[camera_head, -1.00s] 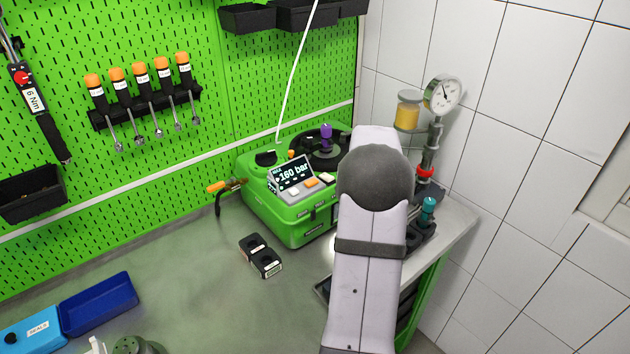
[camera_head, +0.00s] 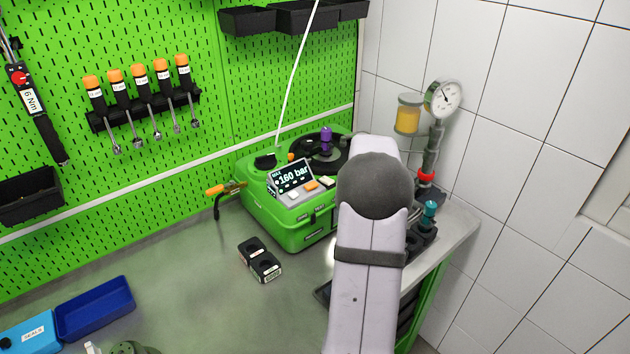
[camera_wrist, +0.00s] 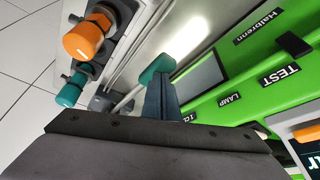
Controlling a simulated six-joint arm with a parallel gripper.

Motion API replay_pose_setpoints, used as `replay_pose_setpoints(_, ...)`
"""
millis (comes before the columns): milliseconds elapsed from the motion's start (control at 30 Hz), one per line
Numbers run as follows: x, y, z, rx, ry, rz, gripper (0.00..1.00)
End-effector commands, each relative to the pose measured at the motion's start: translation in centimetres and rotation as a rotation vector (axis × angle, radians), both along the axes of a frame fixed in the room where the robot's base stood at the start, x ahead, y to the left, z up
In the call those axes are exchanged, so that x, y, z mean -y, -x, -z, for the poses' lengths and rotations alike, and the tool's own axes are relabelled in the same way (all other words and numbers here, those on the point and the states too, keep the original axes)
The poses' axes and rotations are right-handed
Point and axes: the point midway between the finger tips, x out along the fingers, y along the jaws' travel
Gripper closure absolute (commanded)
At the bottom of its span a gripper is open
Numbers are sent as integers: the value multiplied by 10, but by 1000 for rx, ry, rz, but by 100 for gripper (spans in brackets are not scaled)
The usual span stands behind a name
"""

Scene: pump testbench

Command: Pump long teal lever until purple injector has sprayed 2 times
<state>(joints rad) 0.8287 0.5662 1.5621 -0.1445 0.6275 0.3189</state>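The purple injector (camera_head: 326,139) stands upright in the dark round bowl on top of the green tester. The teal lever's grip (camera_wrist: 157,68) shows in the wrist view at the tips of my gripper (camera_wrist: 160,84). The gripper's fingers look close together and partly cover the grip. I cannot make out whether any of the grip is between them. My arm hides the lever and gripper in the head view. No spray shows at the purple injector.
The green tester (camera_head: 292,225) has a display reading 160 bar. A pressure gauge (camera_head: 443,99) and amber jar (camera_head: 409,115) stand behind. A teal-capped part (camera_head: 429,214) stands right of my arm; an orange-capped one (camera_wrist: 83,40) is beside it. A black block (camera_head: 260,259) lies on the bench.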

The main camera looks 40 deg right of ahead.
Motion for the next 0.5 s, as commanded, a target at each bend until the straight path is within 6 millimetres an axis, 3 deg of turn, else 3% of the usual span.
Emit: replay_pose_setpoints(500, 6, 0, -50, 0, 0, 0, 100)
